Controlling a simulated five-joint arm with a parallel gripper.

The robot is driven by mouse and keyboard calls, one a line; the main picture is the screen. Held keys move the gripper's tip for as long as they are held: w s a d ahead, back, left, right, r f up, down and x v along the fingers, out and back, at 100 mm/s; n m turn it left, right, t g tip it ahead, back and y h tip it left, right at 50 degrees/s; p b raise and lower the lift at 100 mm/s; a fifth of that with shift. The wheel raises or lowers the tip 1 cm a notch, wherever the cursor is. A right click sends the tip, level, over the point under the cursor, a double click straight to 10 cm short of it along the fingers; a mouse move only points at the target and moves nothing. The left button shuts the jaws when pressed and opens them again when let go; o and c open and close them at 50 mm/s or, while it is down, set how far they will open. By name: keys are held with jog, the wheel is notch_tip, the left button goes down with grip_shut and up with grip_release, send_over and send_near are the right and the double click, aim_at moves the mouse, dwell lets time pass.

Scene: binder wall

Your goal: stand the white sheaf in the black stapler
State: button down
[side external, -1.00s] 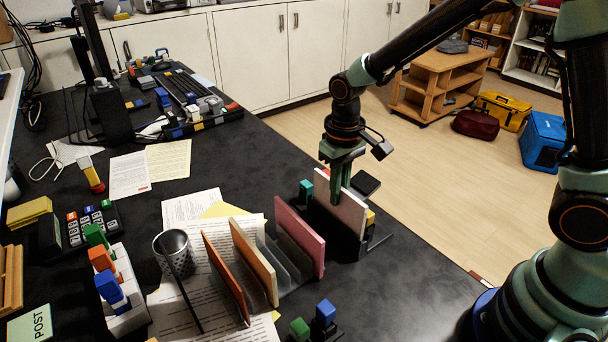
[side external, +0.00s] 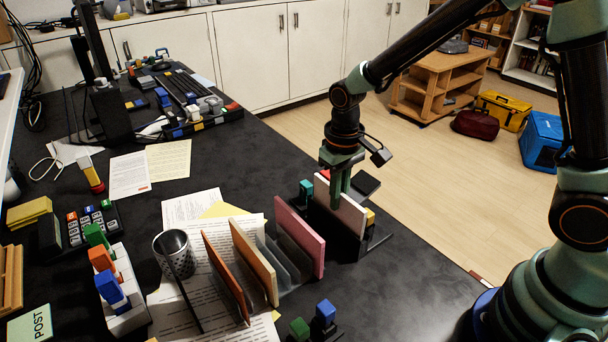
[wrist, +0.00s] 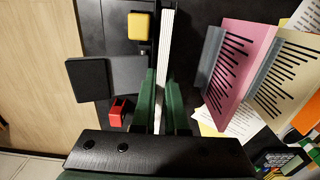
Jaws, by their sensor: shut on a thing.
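The white sheaf (side external: 340,205) is upright in the side external view, a thin pale panel. In the wrist view the sheaf (wrist: 166,45) shows edge-on as a white strip. My gripper (side external: 340,198) is shut on its upper part, with one green finger on each side; the gripper also shows in the wrist view (wrist: 162,105). The black stapler (side external: 366,184) is close by the sheaf, with a flat dark plate sticking out; it also shows in the wrist view (wrist: 88,80). The sheaf's lower edge is hard to make out, so I cannot tell whether it is seated.
A pink panel (side external: 299,237) and an orange panel (side external: 254,260) stand in a grey rack to the left. A yellow block (wrist: 139,26) and a red block (wrist: 118,108) are beside the stapler. A mesh cup (side external: 174,256) stands farther left.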

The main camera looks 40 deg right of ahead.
jog(key=c, duration=0.9)
grip_release()
jog(key=shift+o, duration=0.2)
notch_tip(320, 180, up, 12)
jog(key=shift+r, duration=0.1)
jog(key=s+d+r+t, duration=0.4)
jog(key=s+d, duration=0.3)
jog(key=s, duration=0.2)
jog(key=shift+s+d+r+t, duration=0.2)
jog(key=shift+d+r+t, duration=0.05)
jog(key=shift+t, duration=0.55)
